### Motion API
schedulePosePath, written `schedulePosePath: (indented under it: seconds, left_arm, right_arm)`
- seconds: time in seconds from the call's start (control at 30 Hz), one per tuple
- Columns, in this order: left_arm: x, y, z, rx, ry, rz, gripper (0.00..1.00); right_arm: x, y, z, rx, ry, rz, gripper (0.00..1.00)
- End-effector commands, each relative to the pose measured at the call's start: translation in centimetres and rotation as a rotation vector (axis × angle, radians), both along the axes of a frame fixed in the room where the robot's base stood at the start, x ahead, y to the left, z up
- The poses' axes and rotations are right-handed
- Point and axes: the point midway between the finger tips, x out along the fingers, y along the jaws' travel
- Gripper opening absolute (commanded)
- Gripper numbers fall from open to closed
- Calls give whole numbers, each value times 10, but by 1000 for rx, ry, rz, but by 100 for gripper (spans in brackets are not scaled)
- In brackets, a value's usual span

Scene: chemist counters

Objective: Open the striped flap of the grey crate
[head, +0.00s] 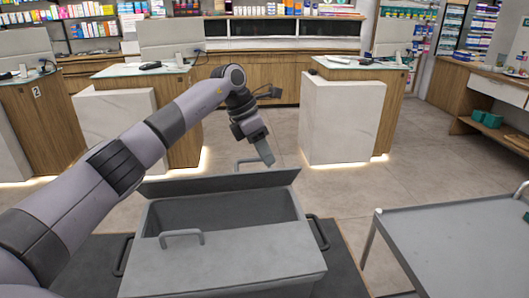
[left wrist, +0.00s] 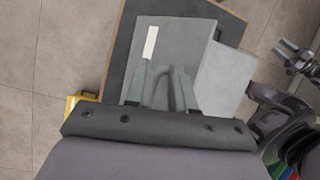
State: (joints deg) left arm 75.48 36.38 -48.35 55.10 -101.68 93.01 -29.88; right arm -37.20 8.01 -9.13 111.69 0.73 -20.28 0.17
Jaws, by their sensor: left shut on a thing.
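The grey crate (head: 225,278) stands in front of me in the head view, its inside partly showing. Its far flap (head: 215,183) is raised and tilted up along the far edge. Its near flap (head: 240,263) lies flat and has its own handle (head: 181,237). In the left wrist view a white stripe (left wrist: 150,42) shows on the grey flap (left wrist: 185,35). My left gripper (head: 266,154) is at the far flap's handle (head: 239,164), shut on it. Its fingers partly hide the handle in the left wrist view.
The crate rests on a dark, wood-edged surface (head: 349,277). A grey trolley (head: 450,235) stands to the right. Counters with pale fronts (head: 342,120) stand beyond, with tiled floor (head: 335,182) between. A yellow object (left wrist: 72,103) shows in the left wrist view.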

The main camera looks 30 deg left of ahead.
Motion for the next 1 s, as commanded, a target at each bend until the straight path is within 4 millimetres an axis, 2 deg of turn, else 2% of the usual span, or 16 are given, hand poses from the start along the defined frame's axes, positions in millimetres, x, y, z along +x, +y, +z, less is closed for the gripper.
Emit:
schedulePosePath:
  seconds: [0.33, 0.7, 0.73, 0.8, 1.0]
  left_arm:
    - [17, 16, -1, 10, 4, 7, 0]
    - [19, 20, -1, 11, 5, 6, 0]
    - [19, 20, -1, 11, 5, 6, 30]
    - [19, 20, -1, 11, 6, 6, 53]
    - [19, 19, -2, 10, 7, 5, 53]
  right_arm:
    - [0, 0, -1, 0, 0, 0, 45]
    - [0, 0, -1, 0, 0, 0, 45]
    - [0, 0, -1, 0, 0, 0, 45]
    - [0, 0, -1, 0, 0, 0, 45]
    - [0, 0, -1, 0, 0, 0, 45]
